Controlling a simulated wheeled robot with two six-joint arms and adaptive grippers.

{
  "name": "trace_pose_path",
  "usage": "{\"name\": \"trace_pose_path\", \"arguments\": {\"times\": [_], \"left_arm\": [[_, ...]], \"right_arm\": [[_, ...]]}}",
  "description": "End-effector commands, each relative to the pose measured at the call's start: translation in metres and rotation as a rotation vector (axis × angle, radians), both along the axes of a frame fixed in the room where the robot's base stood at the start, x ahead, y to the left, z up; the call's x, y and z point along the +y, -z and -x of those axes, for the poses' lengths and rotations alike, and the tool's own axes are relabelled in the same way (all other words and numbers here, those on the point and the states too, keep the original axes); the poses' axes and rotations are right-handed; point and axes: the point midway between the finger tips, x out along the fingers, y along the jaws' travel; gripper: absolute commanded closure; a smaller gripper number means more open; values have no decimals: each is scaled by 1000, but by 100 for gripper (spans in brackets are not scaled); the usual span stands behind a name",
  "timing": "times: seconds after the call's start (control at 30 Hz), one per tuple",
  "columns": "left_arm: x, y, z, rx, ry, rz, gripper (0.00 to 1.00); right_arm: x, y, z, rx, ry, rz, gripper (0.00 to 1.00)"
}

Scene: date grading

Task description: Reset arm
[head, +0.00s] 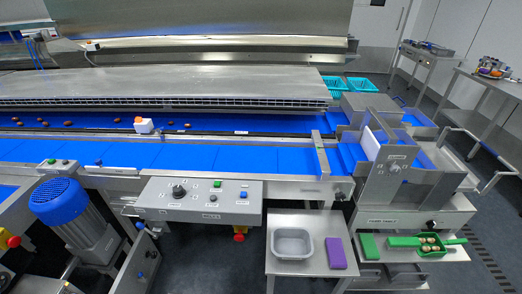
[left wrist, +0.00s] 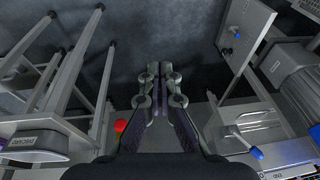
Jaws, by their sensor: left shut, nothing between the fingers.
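My left gripper (left wrist: 157,82) shows in the left wrist view, pointing over the dark floor. Its two fingers are close together with nothing held between them. It is apart from the machine parts on both sides. Neither of my arms shows in the head view. My right gripper is in neither view. In the head view, several brown dates (head: 140,120) lie on the far blue belt, near a white block with an orange top (head: 141,123).
The blue conveyor (head: 205,158) crosses the head view behind a control panel (head: 199,199). A blue motor (head: 60,205) stands at left. A small table holds a grey tub (head: 292,243) and a purple block (head: 336,252). In the wrist view, metal frames (left wrist: 88,72) flank the floor.

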Motion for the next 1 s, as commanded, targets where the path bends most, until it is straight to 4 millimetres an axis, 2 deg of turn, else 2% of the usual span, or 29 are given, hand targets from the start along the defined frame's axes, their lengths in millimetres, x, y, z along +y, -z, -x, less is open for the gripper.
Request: {"name": "trace_pose_path", "arguments": {"times": [0.03, 0.17, 0.2, 0.27, 0.3, 0.4, 0.43, 0.5, 0.63, 0.73, 1.0], "left_arm": [[2, 27, 5, 15, -3, 1, 100], [10, 107, 30, 49, -13, 3, 100], [12, 135, 44, 62, -16, 2, 100], [16, 176, 69, 82, -21, 4, 100], [18, 201, 88, 94, -25, 5, 100], [21, 247, 137, 120, -32, 10, 100], [21, 257, 151, 126, -34, 9, 100], [22, 274, 178, 138, -37, 12, 100], [22, 288, 210, 151, -40, 13, 100], [22, 291, 218, 153, -41, 13, 100], [22, 291, 219, 153, -41, 13, 100]], "right_arm": [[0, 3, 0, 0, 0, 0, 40], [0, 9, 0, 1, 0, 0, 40], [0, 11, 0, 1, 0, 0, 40], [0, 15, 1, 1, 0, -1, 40], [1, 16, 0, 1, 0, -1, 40], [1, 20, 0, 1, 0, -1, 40], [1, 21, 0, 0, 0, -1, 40], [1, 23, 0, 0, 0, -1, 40], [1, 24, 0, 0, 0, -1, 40], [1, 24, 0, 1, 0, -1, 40], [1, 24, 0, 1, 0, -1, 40]]}}
